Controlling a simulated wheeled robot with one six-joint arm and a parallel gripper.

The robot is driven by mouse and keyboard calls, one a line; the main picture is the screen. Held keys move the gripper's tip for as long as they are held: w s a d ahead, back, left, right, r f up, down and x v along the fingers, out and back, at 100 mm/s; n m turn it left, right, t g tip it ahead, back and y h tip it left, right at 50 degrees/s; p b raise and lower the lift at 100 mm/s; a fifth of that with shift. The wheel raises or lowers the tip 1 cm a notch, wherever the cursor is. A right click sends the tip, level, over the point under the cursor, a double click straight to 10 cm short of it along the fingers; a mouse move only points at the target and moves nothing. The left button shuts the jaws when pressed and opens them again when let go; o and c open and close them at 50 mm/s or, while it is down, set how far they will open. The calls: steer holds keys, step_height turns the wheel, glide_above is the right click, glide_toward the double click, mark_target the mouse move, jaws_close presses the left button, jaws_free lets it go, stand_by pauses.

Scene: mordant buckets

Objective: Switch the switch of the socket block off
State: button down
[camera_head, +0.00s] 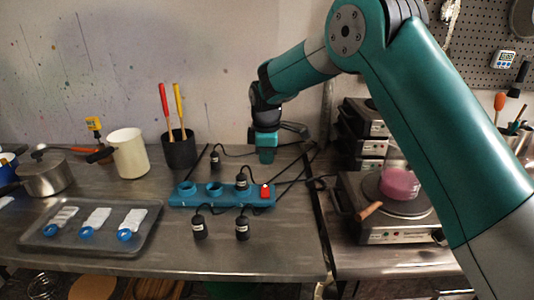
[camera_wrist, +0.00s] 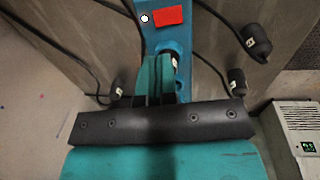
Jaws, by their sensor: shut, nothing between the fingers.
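The blue socket block (camera_head: 222,196) lies on the metal bench, with a red switch (camera_head: 265,191) at its right end. In the wrist view the block (camera_wrist: 165,42) runs up to the top edge, with the red switch (camera_wrist: 170,15) beside a small white round spot. I cannot tell which way the switch is tilted. My gripper (camera_head: 266,158) is shut and empty, pointing down above the bench behind the block's right part. In the wrist view my gripper's teal fingers (camera_wrist: 155,70) are together, partly hiding the block, with the switch beyond their tips.
Black plugs (camera_head: 242,228) with cords lie around the block, and one (camera_head: 241,181) sits on it near the switch. A tray (camera_head: 55,238) with packets is at left, a black cup (camera_head: 180,150) with tools behind. A hot plate (camera_head: 385,236) with pink liquid stands right.

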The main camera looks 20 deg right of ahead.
mark_target(267, 189)
steer(key=f, duration=0.3)
steer(key=f+p, duration=0.1)
steer(key=f, duration=0.3)
steer(key=w+f+p, duration=0.1)
steer(key=f, duration=0.2)
steer(key=shift+w+d+f, duration=0.1)
steer(key=shift+d+f, duration=0.05)
steer(key=shift+d, duration=0.1)
